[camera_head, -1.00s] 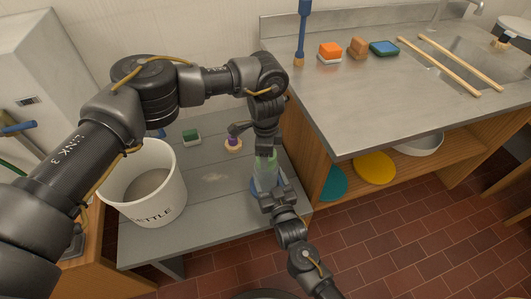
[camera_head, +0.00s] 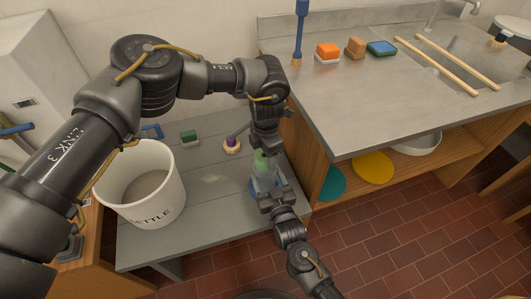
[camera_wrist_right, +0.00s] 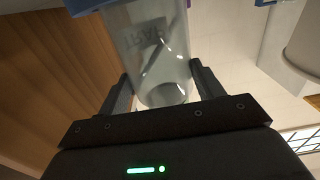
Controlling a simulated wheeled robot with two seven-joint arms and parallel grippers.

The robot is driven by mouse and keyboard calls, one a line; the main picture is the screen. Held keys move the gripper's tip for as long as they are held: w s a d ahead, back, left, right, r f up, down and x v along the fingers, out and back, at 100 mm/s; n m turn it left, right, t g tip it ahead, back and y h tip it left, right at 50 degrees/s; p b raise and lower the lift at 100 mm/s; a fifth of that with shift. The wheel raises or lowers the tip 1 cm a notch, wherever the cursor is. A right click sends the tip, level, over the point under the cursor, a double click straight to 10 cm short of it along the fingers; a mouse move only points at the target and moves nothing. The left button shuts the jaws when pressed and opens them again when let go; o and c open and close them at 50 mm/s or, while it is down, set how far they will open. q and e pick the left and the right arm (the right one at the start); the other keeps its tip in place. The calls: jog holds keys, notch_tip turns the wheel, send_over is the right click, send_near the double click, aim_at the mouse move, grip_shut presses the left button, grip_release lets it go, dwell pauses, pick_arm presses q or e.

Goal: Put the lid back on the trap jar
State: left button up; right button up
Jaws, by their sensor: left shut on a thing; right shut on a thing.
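The trap jar (camera_wrist_right: 150,45) is a clear cylinder with lettering, and it fills the upper middle of the right wrist view. My right gripper (camera_head: 268,193) is shut around it, one finger on each side. In the head view the jar is mostly hidden behind the grippers, with a blue part (camera_head: 254,187) showing low beside my right gripper. My left gripper (camera_head: 264,148) is shut directly above, over a pale green piece (camera_head: 262,161) that seems to be the lid. Whether this piece touches the jar's rim I cannot tell.
A white bucket (camera_head: 166,205) stands on the left of the grey bench (camera_head: 205,212). A green block (camera_head: 189,137) and a purple-topped piece (camera_head: 231,144) lie behind. The steel counter (camera_head: 345,115) rises close on the right, with sponges and wooden sticks on top.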

pick_arm(q)
jog(key=o, duration=1)
jog(key=shift+r, duration=0.1)
notch_tip(320, 180, up, 12)
pick_arm(e)
jog(key=o, duration=2)
jog(key=shift+c, duration=0.2)
jog(key=v, duration=1)
jog(key=shift+s+d, duration=0.1)
jog(key=shift+s, duration=0.3)
